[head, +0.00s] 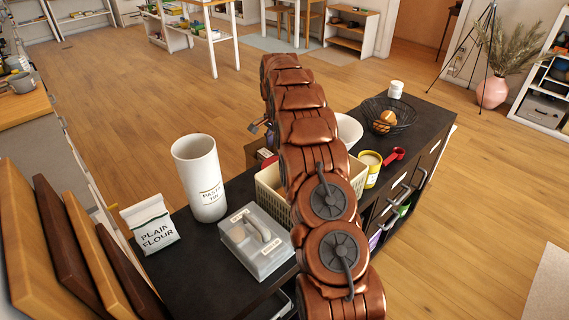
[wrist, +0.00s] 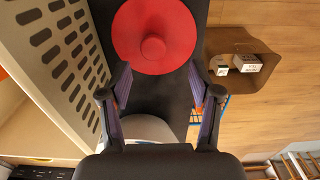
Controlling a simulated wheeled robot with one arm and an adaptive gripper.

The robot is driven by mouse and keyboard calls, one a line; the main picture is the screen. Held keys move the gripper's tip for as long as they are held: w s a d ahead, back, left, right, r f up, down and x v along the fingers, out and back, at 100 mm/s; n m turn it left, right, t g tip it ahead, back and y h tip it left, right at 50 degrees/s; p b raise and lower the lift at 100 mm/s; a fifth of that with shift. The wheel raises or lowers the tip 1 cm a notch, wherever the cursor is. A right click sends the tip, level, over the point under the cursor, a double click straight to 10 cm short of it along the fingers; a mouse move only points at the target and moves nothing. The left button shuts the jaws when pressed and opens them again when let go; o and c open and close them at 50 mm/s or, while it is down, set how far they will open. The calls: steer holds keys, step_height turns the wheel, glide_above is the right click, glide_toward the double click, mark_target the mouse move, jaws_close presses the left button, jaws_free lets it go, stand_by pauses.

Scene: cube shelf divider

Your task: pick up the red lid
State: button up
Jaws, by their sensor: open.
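The red lid (wrist: 153,48) is a round red disc with a knob in its middle. It lies on the dark top at the upper middle of the wrist view, its far edge cut off by the frame.
A cream slotted basket (wrist: 62,65) stands close left of the lid; it also shows in the head view (head: 270,188). A brown open box (wrist: 245,82) is on the right. A white bowl (head: 350,131), yellow tin (head: 370,172), red scoop (head: 394,156) and wire basket (head: 405,117) stand right of my arm.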

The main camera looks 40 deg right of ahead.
mark_target(277, 159)
steer(key=shift+w+a+f, duration=0.1)
steer(key=shift+a+f, duration=0.15)
steer(key=shift+f, duration=0.3)
steer(key=shift+d+f+p, duration=0.15)
steer(key=shift+f+p, duration=0.2)
steer(key=shift+f, duration=0.05)
steer(key=shift+s+f+p, duration=0.15)
steer(key=shift+f+p, duration=0.25)
steer(key=shift+f, duration=0.75)
steer(key=shift+s+f+p, duration=0.15)
steer(key=shift+f+p, duration=0.25)
steer(key=shift+f, duration=0.7)
jaws_close()
steer(key=shift+r, duration=0.15)
